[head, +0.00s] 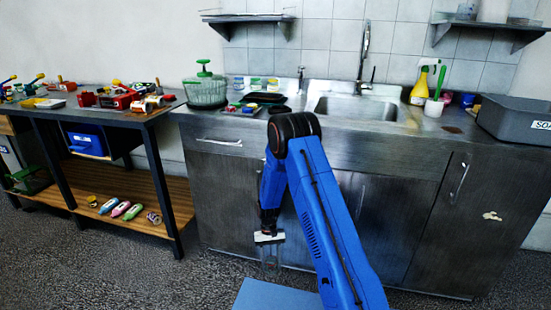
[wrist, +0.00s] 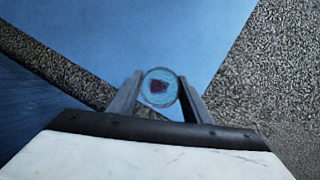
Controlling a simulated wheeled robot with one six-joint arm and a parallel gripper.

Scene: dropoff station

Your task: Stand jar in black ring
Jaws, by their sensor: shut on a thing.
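My gripper (head: 271,266) hangs low in front of the sink cabinet, pointing down. In the wrist view its two fingers are shut on a round jar (wrist: 159,87), seen end-on. The jar looks clear and bluish, with a dark red patch in the middle. In the head view the held jar is too faint to make out. Several small lidded jars (head: 255,83) stand at the back of the steel counter. I cannot pick out a black ring in either view.
The steel counter (head: 225,121) holds a green-lidded spinner (head: 205,85), black trays (head: 264,97), a sink (head: 355,108), a yellow spray bottle (head: 419,87) and a grey bin (head: 515,117). A workbench (head: 75,111) with toys stands left.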

